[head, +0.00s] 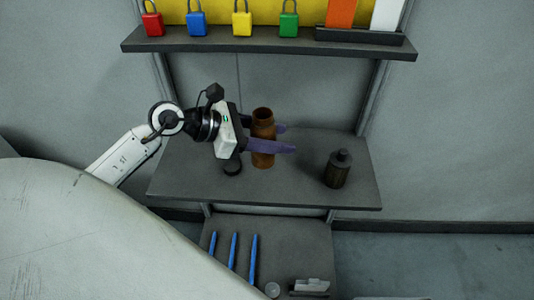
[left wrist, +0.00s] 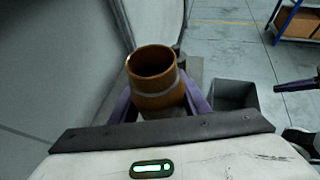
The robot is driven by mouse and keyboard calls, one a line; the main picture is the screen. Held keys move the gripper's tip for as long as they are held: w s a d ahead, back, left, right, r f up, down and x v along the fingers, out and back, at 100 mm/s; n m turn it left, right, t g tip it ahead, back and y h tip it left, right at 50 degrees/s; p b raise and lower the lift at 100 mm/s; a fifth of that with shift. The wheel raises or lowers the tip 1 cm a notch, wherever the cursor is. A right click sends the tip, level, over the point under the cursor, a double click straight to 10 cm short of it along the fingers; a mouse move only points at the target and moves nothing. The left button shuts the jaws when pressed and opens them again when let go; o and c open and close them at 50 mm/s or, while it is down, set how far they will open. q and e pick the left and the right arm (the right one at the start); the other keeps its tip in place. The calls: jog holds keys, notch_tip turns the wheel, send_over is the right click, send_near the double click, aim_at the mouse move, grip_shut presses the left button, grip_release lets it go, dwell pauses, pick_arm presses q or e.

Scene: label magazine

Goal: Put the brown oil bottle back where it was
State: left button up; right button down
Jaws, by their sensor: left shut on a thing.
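The brown oil bottle (head: 262,125) is upright, with an open round mouth, over the middle of the dark grey shelf (head: 200,185). My left gripper (head: 280,138) comes in from the left and is shut on it, with a purple finger on either side. I cannot tell whether its base touches the shelf. In the left wrist view the bottle (left wrist: 155,80) stands between the fingers. My right gripper is not in the head view; a dark purple piece at the right edge of the left wrist view may be its finger.
A darker capped bottle (head: 338,172) stands to the right on the same shelf. A black round piece (head: 233,168) lies under my gripper. Above is a ledge (head: 270,40) with coloured padlocks. Below, a lower shelf (head: 295,240) holds blue pens. The shelf's front middle is clear.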

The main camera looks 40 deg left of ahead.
pick_arm(q)
jog(key=shift+w+a+f+b, duration=0.1)
jog(key=shift+w+a+f, duration=0.15)
jog(key=shift+f, duration=1.2)
jog(key=shift+w+a+f+b, duration=0.15)
jog(key=shift+w+f, duration=0.25)
jog(key=shift+f, duration=1.1)
jog(key=shift+w+a+f+b, duration=0.1)
jog(key=shift+w+a+f, duration=0.2)
jog(key=shift+f, duration=1.15)
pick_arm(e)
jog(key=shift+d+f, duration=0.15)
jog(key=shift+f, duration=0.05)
pick_arm(q)
jog(key=shift+f, duration=0.2)
jog(key=o, duration=1.3)
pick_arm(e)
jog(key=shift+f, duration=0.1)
